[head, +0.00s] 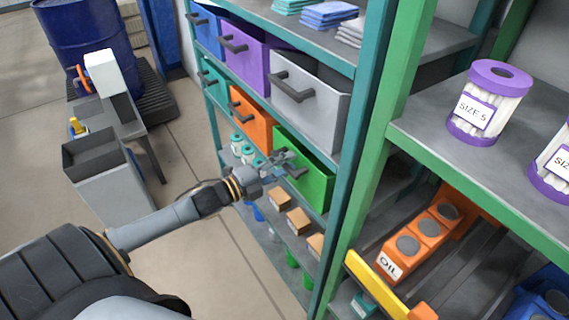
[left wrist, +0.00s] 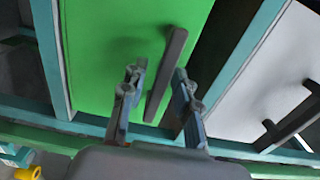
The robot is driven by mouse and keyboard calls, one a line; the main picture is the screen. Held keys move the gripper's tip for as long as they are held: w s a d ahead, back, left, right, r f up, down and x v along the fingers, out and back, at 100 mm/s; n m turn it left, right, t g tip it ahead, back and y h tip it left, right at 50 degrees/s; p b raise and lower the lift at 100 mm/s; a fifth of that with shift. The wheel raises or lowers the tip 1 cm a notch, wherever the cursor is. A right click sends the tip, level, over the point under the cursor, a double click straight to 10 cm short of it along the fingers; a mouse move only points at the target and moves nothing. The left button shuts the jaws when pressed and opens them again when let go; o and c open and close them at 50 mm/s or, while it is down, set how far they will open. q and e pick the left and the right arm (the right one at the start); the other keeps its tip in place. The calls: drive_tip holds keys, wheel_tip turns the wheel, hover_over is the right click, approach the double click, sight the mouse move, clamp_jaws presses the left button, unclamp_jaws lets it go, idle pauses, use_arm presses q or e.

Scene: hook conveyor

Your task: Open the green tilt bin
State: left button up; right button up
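The green tilt bin (head: 314,184) sits in the teal rack, at the right end of the row with the orange bin. Its front with a dark bar handle (left wrist: 167,72) fills much of the left wrist view, where the green bin (left wrist: 105,55) looks shut. My left gripper (head: 281,160) is at the handle. In the left wrist view its two fingers (left wrist: 158,84) are apart, one on each side of the handle, with a gap visible at least on the left side. Contact with the handle cannot be told. My right gripper is not in view.
An orange bin (head: 250,121) is left of the green one; a grey bin (head: 310,95) and a purple bin (head: 243,55) are above. Small boxes (head: 298,220) stand on the shelf below. A green-framed rack (head: 408,115) stands at right. Open floor (head: 205,268) lies left of the rack.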

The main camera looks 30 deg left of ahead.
use_arm(q)
clamp_jaws()
drive_tip(key=shift+s+f+b, duration=0.15)
drive_tip(key=shift+f+b, duration=0.05)
drive_tip(key=shift+b, duration=0.25)
drive_tip(key=s+a+f+t+h+b, duration=0.2)
drive_tip(key=s+f+t+b, duration=0.3)
drive_tip(key=b, duration=1)
drive_tip(key=shift+s+a+f+t, duration=0.4)
drive_tip(key=shift+s+a+f, duration=0.15)
drive_tip(key=shift+s+f, duration=0.65)
drive_tip(key=shift+f, duration=0.15)
drive_tip(key=shift+w, duration=0.1)
drive_tip(key=shift+o, duration=1.5)
unclamp_jaws()
drive_tip(key=shift+w, duration=0.1)
